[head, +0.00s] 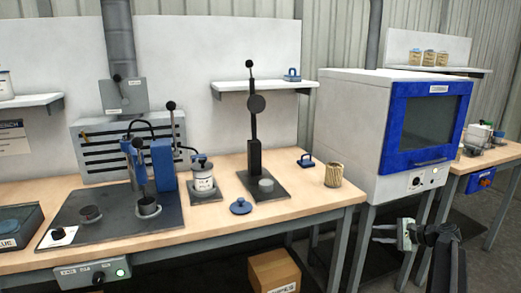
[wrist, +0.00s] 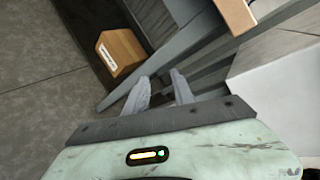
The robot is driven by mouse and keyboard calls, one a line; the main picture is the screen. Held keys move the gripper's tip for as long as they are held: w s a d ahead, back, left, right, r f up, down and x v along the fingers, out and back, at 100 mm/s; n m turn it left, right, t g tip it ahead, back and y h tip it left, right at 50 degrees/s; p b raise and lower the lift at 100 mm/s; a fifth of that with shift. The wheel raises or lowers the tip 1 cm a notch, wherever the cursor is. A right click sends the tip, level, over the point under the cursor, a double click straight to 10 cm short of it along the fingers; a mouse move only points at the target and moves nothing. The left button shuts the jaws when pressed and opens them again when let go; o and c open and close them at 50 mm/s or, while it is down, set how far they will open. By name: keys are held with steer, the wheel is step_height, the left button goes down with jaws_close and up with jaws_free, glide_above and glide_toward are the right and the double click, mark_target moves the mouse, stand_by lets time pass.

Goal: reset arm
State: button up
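My gripper (head: 381,233) is at the lower right of the head view, in front of the bench and below the white oven. In the wrist view its two fingers (wrist: 160,92) stand apart with nothing between them. Behind the fingers are grey bench legs and the floor. A tan ribbed cartridge (head: 333,175) stands at the right end of the wooden bench (head: 300,205), well away from my gripper. Several similar cartridges (head: 429,58) stand on the shelf at the upper right.
A white oven with a blue door (head: 390,130) stands right of the bench. A cardboard box (head: 274,271) lies under the bench and shows in the wrist view (wrist: 122,52). A lever press (head: 255,150), a canister (head: 203,178) and a blue-handled lid (head: 241,206) are on the bench.

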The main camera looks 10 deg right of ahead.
steer(key=s+a+f+n+g, duration=0.1)
steer(key=a+f+n+g, duration=0.15)
steer(key=a, duration=0.55)
steer(key=s+a+f+n+g, duration=0.1)
steer(key=a+f+n+g, duration=0.15)
steer(key=a, duration=0.55)
steer(key=s+a+f+n+g+h, duration=0.35)
steer(key=s+a+n, duration=0.25)
steer(key=s+a, duration=0.3)
steer(key=s+a+f+n+g+h, duration=0.2)
steer(key=s+a+f+n+h, duration=0.35)
steer(key=a, duration=0.55)
step_height(320, 180, up, 28)
steer(key=s+y+p, duration=0.1)
steer(key=s+p, duration=0.1)
steer(key=p, duration=2.5)
steer(key=shift+a+y, duration=0.3)
steer(key=shift+n, duration=0.25)
